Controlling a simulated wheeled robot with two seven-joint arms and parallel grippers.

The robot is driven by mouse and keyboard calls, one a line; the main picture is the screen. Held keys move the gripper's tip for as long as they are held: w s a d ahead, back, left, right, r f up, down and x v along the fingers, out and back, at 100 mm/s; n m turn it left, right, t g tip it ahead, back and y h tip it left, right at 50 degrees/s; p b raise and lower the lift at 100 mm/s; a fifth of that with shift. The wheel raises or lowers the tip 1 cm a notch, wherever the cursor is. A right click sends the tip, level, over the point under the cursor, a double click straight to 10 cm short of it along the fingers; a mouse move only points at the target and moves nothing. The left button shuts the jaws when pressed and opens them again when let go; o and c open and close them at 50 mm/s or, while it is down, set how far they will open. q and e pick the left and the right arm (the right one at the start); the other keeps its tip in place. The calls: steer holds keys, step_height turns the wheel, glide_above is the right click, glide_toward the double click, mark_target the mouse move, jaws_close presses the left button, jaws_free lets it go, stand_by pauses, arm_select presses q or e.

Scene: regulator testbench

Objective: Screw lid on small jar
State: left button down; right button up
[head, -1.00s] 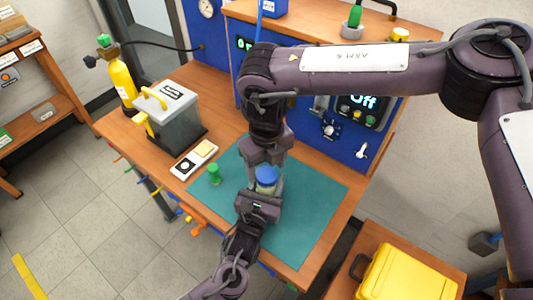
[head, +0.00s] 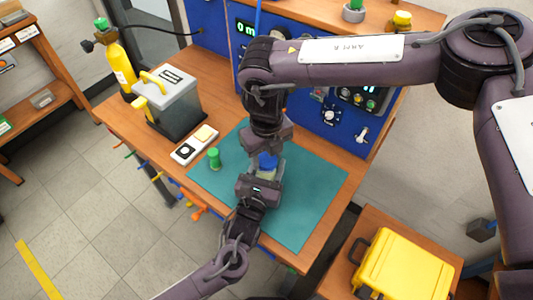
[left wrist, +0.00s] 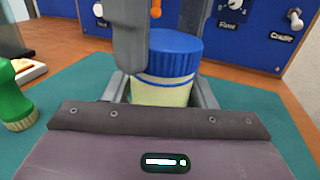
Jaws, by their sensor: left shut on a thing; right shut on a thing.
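The small jar (left wrist: 160,97) has a pale yellow body and stands upright over the teal mat. A ribbed blue lid (left wrist: 172,50) sits on its top; it also shows in the head view (head: 267,160). A thin blue band runs around the jar just below the lid. My left gripper (head: 262,180) is shut on the jar body from the front side. My right gripper (head: 268,148) comes from above and is shut on the lid. One of its grey fingers shows against the lid's left side in the left wrist view. The lid's far side is hidden.
The teal mat (head: 310,205) has free room right of the jar. A green-topped object (head: 214,157) stands at its left. A grey box with a yellow handle (head: 175,103) and the blue panel (head: 340,118) stand behind. A yellow case (head: 405,268) sits at lower right.

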steer(key=m, duration=0.3)
steer(key=shift+m, duration=0.3)
steer(key=m, duration=1.8)
steer(key=shift+m, duration=0.3)
steer(key=m, duration=0.8)
steer(key=o, duration=1.2)
steer(key=shift+f, duration=0.1)
steer(key=shift+c, duration=0.2)
